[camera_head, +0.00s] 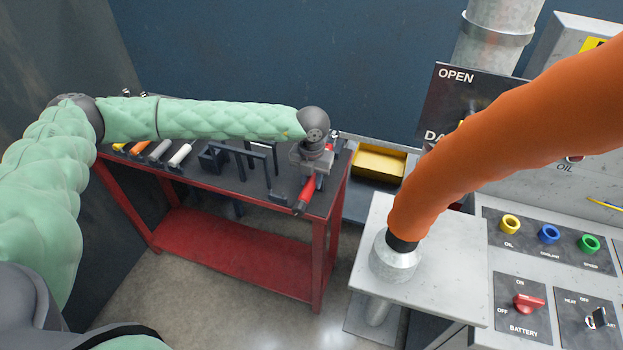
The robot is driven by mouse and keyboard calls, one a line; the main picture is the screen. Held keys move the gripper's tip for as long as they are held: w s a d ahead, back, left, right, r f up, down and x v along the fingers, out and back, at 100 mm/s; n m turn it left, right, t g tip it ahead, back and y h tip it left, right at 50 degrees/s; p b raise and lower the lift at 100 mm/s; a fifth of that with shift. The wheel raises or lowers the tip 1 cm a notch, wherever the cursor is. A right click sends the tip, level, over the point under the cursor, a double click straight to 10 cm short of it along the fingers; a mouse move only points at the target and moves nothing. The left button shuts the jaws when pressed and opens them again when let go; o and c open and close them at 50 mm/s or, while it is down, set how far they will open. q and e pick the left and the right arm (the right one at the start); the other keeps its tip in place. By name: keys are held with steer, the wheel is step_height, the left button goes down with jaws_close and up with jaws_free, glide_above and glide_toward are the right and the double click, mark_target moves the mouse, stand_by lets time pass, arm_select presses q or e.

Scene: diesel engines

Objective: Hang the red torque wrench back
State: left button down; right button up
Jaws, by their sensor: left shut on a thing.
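The red torque wrench (305,193) is over the right end of the red workbench. Its red handle with a dark end points down toward the front edge. My left gripper (317,170), at the end of the green padded arm, is shut on it. The wrench's upper part is mostly hidden by the gripper. Black upright holders (262,165) stand on the dark bench top just left of the wrench. I cannot tell whether the wrench touches a holder. My right gripper is not in view.
Screwdrivers with yellow, orange and white handles (181,154) lie at the left of the bench (205,172). A yellow bin (379,163) is behind right. A thick orange hose (480,130) crosses the right side to a grey stand (450,245), beside a control panel (555,245).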

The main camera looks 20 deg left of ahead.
arm_select(q)
steer(key=shift+r, duration=0.15)
steer(key=shift+r+p, duration=0.35)
steer(key=shift+r, duration=2.05)
